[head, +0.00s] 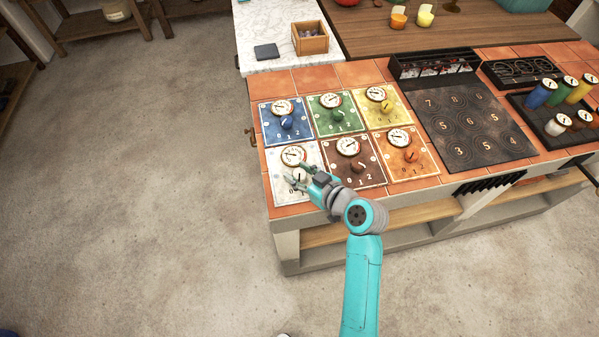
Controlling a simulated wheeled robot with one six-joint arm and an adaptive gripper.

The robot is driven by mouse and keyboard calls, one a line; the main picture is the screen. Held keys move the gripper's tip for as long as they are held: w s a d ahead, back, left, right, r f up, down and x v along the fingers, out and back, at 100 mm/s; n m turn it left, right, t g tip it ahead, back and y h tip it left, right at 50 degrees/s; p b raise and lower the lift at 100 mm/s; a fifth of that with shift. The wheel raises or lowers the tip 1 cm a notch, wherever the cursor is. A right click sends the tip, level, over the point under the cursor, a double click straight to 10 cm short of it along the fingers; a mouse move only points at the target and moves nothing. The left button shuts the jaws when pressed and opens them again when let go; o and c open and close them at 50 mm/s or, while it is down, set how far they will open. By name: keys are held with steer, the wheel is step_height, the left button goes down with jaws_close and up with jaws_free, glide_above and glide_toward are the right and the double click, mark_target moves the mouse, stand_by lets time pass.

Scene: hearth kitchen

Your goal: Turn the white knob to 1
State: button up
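The white panel (277,184) is at the front left of the tiled counter, with a round dial (293,156) at its top. The white knob (300,176) is below the dial and is largely hidden by my gripper. My gripper (295,177) reaches over the panel from the right, with its fingertips at the knob. The fingers look spread around the knob, but I cannot tell whether they grip it. A 0 shows at the panel's lower left; the other numbers and the knob's pointer are hidden or too small to read.
Blue (269,127), green (324,119) and yellow (397,117) panels form the back row. Brown (374,175) and orange (428,163) panels stand right of the white one. A black numbered board (489,115) lies farther right. The floor left of the counter is clear.

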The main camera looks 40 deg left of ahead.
steer(key=shift+o, duration=0.7)
steer(key=v, duration=1.2)
